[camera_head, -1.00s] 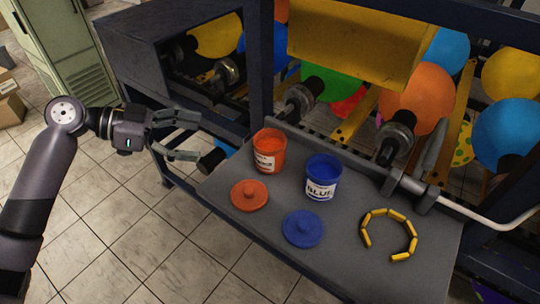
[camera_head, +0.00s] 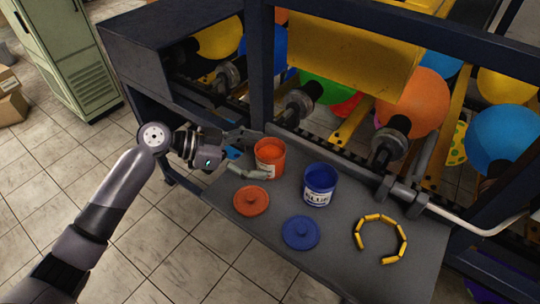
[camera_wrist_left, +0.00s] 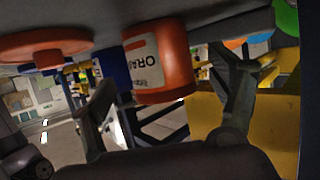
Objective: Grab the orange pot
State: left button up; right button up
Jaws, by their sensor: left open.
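The orange pot (camera_head: 269,158) is an open can of orange paint with a white label, upright at the left of the grey shelf. My left gripper (camera_head: 256,155) is open at the pot's left side in the head view, one finger behind it and one in front. In the left wrist view the pot (camera_wrist_left: 160,65) shows between the two spread fingers (camera_wrist_left: 170,105). I cannot tell whether a finger touches it. My right gripper is in neither view.
The blue pot (camera_head: 320,185) stands close to the right of the orange one. An orange lid (camera_head: 251,201), a blue lid (camera_head: 300,233) and a yellow segmented ring (camera_head: 381,238) lie on the shelf (camera_head: 400,275). Balloons (camera_head: 418,100) and machine frames stand behind.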

aim_at(270, 157)
pick_arm(q)
jog(key=shift+p+x, duration=0.6)
jog(key=shift+x, duration=1.25)
jog(key=shift+a, duration=0.1)
jog(key=shift+c, duration=0.6)
jog(key=shift+r, duration=0.1)
jog(key=c, duration=1.3)
